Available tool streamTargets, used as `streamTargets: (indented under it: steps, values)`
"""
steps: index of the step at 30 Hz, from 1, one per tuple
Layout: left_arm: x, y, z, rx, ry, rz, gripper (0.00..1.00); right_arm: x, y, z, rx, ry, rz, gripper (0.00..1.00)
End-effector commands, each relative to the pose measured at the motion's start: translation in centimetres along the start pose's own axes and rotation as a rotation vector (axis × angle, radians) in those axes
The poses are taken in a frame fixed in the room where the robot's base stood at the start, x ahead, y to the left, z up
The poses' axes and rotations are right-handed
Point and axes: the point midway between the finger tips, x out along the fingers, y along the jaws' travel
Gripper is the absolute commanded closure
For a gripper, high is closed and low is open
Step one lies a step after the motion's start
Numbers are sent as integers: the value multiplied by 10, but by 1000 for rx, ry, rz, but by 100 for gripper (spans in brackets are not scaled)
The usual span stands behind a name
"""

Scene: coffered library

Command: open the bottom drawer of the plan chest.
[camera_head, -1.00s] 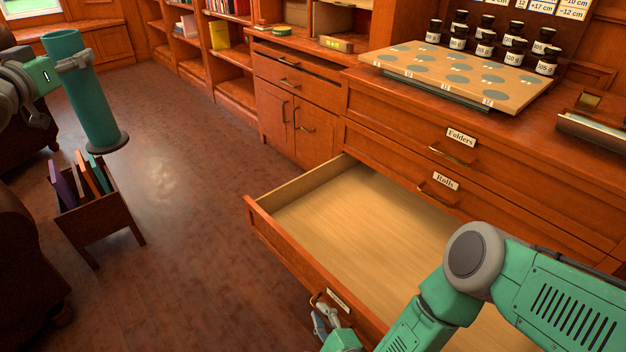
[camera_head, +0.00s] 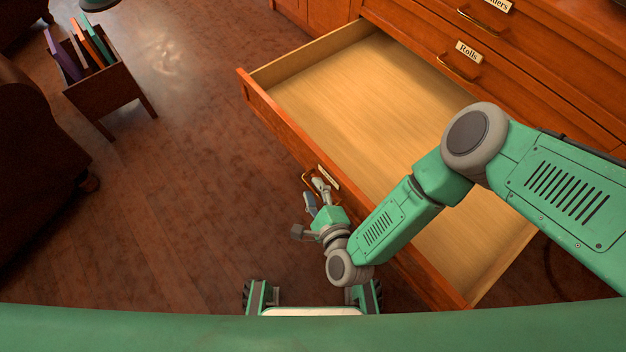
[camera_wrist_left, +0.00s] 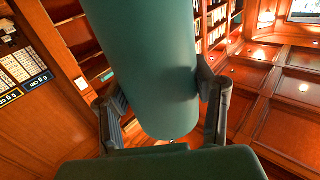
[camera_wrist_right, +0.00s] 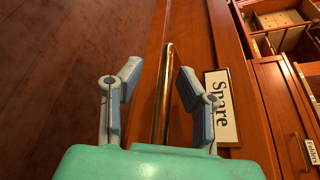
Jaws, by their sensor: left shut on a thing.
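The bottom drawer (camera_head: 370,90) of the plan chest is pulled far out and its pale wooden inside is empty. Its front carries a brass handle (camera_wrist_right: 164,95) and a "Spare" label (camera_wrist_right: 219,105). My right gripper (camera_head: 313,190) is at this handle. In the right wrist view my right gripper (camera_wrist_right: 159,80) has its fingers apart on both sides of the handle, with gaps showing. My left gripper (camera_wrist_left: 164,95) is shut on a teal cylinder (camera_wrist_left: 150,60), one finger on each side.
The closed "Rolls" drawer (camera_head: 500,85) is above the open one, with another closed drawer higher up. A wooden rack (camera_head: 105,90) with several coloured folders stands on the floor at left. A dark armchair (camera_head: 35,170) is at the left edge. The floor between is clear.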

Motion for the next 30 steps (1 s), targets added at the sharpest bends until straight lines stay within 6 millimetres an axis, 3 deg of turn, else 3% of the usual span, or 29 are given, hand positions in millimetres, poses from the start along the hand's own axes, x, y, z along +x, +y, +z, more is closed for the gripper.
streamTargets:
  steps: [8, 21, 30]
  values:
    - [-1, -3, 0, -2, 2, -1, 100, -8, 0, 3, 0, -2, -2, 68]
    - [0, -1, -1, -1, 2, 0, 100, -94, 0, -1, 3, 0, 2, 68]
    - [0, -2, 0, -2, 2, 0, 100, -119, 0, -1, 0, 0, 0, 68]
